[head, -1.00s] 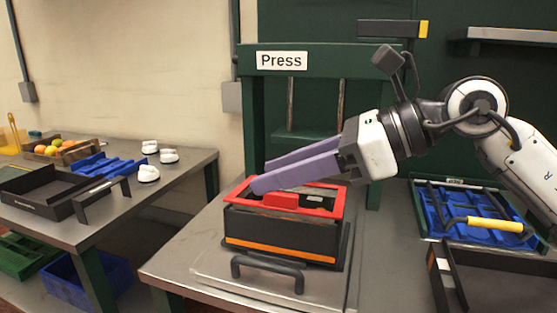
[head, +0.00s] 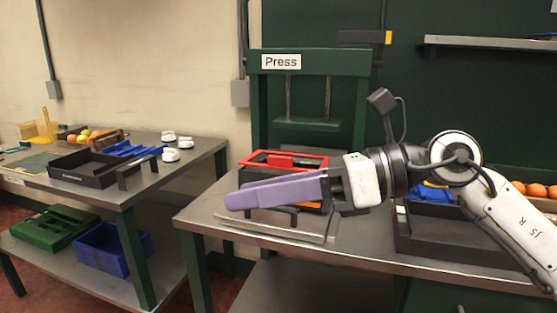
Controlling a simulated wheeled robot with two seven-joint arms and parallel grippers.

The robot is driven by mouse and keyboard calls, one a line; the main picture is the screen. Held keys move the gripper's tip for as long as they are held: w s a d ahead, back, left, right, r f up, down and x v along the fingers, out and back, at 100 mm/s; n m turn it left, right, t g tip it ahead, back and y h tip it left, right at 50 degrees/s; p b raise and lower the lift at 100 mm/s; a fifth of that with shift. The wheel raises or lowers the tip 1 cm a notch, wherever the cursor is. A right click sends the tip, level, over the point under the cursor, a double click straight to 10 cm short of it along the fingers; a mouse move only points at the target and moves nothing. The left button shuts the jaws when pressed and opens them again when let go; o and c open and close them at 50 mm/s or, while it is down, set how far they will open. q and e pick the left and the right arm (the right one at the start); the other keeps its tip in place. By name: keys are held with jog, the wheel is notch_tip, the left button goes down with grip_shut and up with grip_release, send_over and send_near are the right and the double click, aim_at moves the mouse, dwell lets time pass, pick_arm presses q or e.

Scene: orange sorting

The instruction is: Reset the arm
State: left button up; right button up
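My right gripper (head: 234,193) comes in from the right and points left, in front of the press table. Its two long purple fingers are set apart, one behind the other, with nothing seen between them, so it looks open and empty. It hides part of the black box with a red rim (head: 258,158) that sits under the press (head: 310,62). Whether the fingers touch the box cannot be told, but they appear nearer to me than it. My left gripper is not in view.
The left table (head: 200,152) holds a black tray (head: 85,178), blue racks, white items and a crate of fruit. Green and blue bins (head: 105,240) stand on its lower shelf. A dark tray (head: 450,243) and oranges (head: 535,189) are at the right. A gap separates the tables.

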jog(key=w+d+f+n+t+h, duration=0.1)
jog(key=d+f+n+t+h, duration=0.3)
jog(key=f+n, duration=0.6)
jog(key=w+d+f+n+t+h, duration=0.1)
jog(key=d+f+n+t, duration=0.4)
jog(key=f+n, duration=0.6)
jog(key=w+d+f+n+t+h, duration=0.1)
jog(key=d+f+n+t+h, duration=0.2)
jog(key=f+n+t, duration=0.7)
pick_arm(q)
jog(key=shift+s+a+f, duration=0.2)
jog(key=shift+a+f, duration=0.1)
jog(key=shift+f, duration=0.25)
pick_arm(e)
jog(key=s+d+f+m+g+h, duration=0.2)
jog(key=s+f+g, duration=0.4)
jog(key=s+f, duration=0.5)
jog(key=s+d+f+m+g+h, duration=0.2)
jog(key=s+d+f+m+g, duration=0.2)
jog(key=s+f, duration=0.6)
jog(key=shift+s+d+f+g, duration=0.2)
jog(key=shift+s+f+g, duration=0.15)
jog(key=shift+f+g, duration=0.6)
